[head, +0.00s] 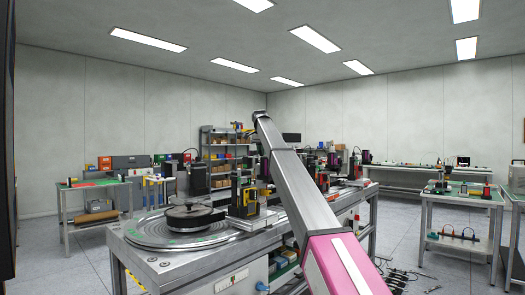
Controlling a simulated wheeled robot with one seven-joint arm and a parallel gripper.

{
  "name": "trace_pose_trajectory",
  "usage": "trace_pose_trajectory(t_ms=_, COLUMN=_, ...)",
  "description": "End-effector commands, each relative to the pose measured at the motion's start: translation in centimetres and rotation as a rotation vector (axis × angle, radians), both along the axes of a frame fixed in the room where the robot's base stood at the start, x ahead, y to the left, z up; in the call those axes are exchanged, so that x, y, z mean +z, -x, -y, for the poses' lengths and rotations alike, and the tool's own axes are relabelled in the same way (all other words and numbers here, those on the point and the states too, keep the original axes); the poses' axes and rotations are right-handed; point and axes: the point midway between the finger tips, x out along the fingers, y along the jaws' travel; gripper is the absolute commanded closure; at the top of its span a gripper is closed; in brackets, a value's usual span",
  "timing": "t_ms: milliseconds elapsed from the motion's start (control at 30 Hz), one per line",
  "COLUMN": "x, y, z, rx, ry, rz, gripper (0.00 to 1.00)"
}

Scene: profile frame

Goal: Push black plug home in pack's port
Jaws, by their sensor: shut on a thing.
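My arm (300,190) rises from the bottom of the head view, with a pink lower link and a grey upper link, to a dark joint near the middle. Past that joint I cannot make out my gripper; it is hidden or out of sight. I cannot pick out the black plug or the pack's port. A black and yellow unit (244,192) stands upright on the near workbench, just left of my arm. I cannot tell whether it is the pack.
The metal workbench (155,262) carries a round ribbed plate (150,236) with a black disc (195,216) on it. More dark units stand behind my arm. Side tables stand at left (95,183) and right (455,197). Cables (398,278) lie on the floor at right.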

Motion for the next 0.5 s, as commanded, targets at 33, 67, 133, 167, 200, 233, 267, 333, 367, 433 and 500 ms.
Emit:
trace_pose_trajectory(t_ms=33, x=-0.20, y=0.04, z=0.01, rx=0.000, ry=0.000, rz=0.000, gripper=1.00)
trace_pose_trajectory(t_ms=67, x=-0.31, y=0.04, z=0.01, rx=0.000, ry=0.000, rz=0.000, gripper=1.00)
trace_pose_trajectory(t_ms=133, x=-0.51, y=0.04, z=0.01, rx=0.000, ry=0.000, rz=0.000, gripper=1.00)
trace_pose_trajectory(t_ms=167, x=-0.57, y=0.03, z=0.00, rx=0.000, ry=-0.001, rz=0.001, gripper=1.00)
trace_pose_trajectory(t_ms=200, x=-0.63, y=0.02, z=0.01, rx=0.000, ry=-0.001, rz=0.001, gripper=1.00)
trace_pose_trajectory(t_ms=233, x=-0.64, y=0.02, z=0.00, rx=0.000, ry=-0.001, rz=0.001, gripper=1.00)
trace_pose_trajectory(t_ms=267, x=-0.66, y=0.01, z=0.00, rx=0.000, ry=-0.001, rz=0.001, gripper=1.00)
trace_pose_trajectory(t_ms=333, x=-0.64, y=0.01, z=0.01, rx=0.000, ry=-0.001, rz=0.001, gripper=1.00)
trace_pose_trajectory(t_ms=367, x=-0.64, y=0.01, z=0.01, rx=0.000, ry=-0.001, rz=0.001, gripper=1.00)
trace_pose_trajectory(t_ms=433, x=-0.64, y=0.00, z=0.00, rx=0.000, ry=-0.001, rz=0.001, gripper=1.00)
trace_pose_trajectory(t_ms=500, x=-0.65, y=0.05, z=-0.02, rx=0.000, ry=0.000, rz=0.000, gripper=1.00)
